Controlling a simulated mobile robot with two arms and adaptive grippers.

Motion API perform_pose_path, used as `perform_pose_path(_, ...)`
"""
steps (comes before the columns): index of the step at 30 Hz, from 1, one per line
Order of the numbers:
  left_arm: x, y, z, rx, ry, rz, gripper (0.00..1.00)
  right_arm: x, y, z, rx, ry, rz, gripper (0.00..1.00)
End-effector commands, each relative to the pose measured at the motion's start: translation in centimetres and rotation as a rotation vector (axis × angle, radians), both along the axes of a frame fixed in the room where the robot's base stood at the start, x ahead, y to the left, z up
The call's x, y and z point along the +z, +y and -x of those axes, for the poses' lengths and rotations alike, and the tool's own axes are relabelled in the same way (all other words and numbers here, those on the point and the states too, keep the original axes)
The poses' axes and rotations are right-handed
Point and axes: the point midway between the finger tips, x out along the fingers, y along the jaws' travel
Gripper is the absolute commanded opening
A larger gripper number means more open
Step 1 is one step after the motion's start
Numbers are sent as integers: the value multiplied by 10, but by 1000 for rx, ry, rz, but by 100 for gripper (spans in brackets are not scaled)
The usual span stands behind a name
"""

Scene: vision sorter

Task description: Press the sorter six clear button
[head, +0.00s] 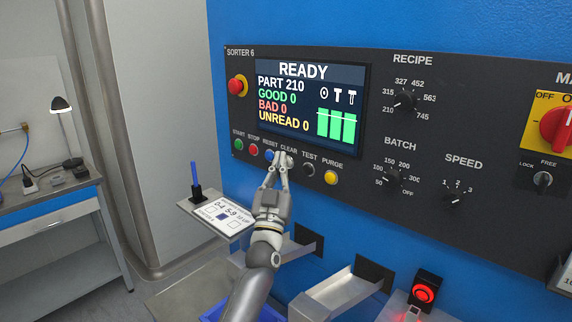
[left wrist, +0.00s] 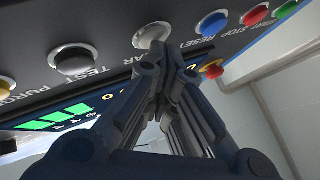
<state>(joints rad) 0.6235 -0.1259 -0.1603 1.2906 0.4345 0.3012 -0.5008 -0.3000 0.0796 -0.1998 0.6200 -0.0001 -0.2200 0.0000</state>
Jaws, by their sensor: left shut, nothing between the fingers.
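The sorter six panel (head: 380,130) is dark, on a blue cabinet. Its screen (head: 309,100) reads READY, with GOOD, BAD and UNREAD at 0. The clear button shows as a white round cap (left wrist: 153,34) in the left wrist view; in the head view my fingers largely cover it. My left gripper (head: 281,158) is shut and empty, with its fingertips at the clear button under the CLEAR label. In the left wrist view the fingertips (left wrist: 156,62) are right by the white cap; I cannot tell whether they touch it. My right gripper is in neither view.
The blue reset button (head: 270,155) and black test button (head: 308,170) flank the clear button closely. A yellow purge button (head: 331,177) is further right. A red emergency knob (head: 238,86) is upper left. Metal trays (head: 335,296) and a shelf with a card (head: 220,215) jut out below.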

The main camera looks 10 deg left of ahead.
Motion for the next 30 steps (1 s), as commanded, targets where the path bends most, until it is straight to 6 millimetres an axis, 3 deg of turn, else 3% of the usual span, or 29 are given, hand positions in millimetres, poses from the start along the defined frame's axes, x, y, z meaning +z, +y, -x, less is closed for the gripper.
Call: perform_pose_path(30, 1, 12, 18, 1, 1, -1, 0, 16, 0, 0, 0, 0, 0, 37)
